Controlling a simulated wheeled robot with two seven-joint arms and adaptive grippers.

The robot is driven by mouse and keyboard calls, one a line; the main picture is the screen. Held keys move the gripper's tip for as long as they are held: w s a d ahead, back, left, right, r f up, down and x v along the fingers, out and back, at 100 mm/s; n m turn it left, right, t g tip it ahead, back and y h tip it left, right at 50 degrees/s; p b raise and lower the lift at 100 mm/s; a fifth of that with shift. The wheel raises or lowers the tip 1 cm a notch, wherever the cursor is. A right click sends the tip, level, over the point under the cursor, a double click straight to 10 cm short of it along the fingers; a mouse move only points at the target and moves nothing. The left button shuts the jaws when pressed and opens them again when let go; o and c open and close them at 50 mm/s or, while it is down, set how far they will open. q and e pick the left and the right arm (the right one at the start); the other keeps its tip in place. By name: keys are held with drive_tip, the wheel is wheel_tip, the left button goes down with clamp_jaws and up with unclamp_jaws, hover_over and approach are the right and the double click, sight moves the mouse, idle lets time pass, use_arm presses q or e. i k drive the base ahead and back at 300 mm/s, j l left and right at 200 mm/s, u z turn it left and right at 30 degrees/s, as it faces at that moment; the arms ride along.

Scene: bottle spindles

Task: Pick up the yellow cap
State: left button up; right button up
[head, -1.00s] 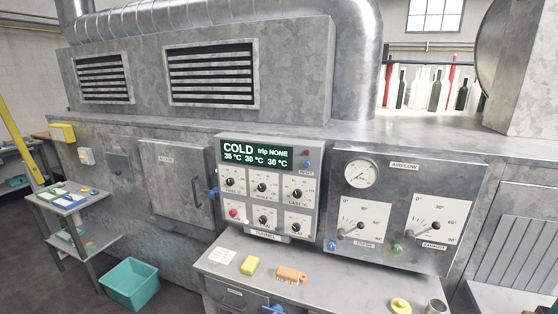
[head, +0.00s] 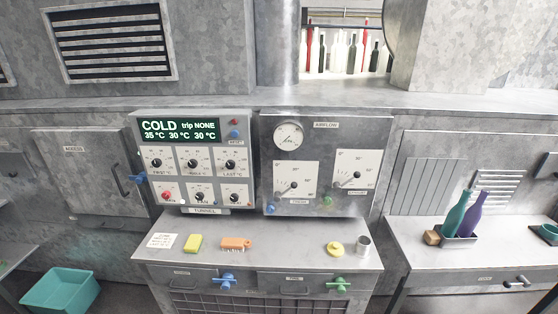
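A small round yellow cap (head: 335,249) lies on the grey metal bench top (head: 290,258) below the airflow panel, towards the bench's right end. It has a raised knob in its middle. A small metal cup (head: 363,245) stands just to its right, apart from it. Neither of my grippers shows in the head view.
A yellow block (head: 193,242), an orange brush (head: 236,243) and a paper note (head: 162,240) lie to the left on the same bench. Blue (head: 223,281) and green (head: 338,284) valve handles stick out below its front edge. A right-hand bench holds a tray with teal (head: 457,214) and purple (head: 474,213) bottles.

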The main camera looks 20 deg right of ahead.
sight(336, 249)
drive_tip(key=z, duration=1.4)
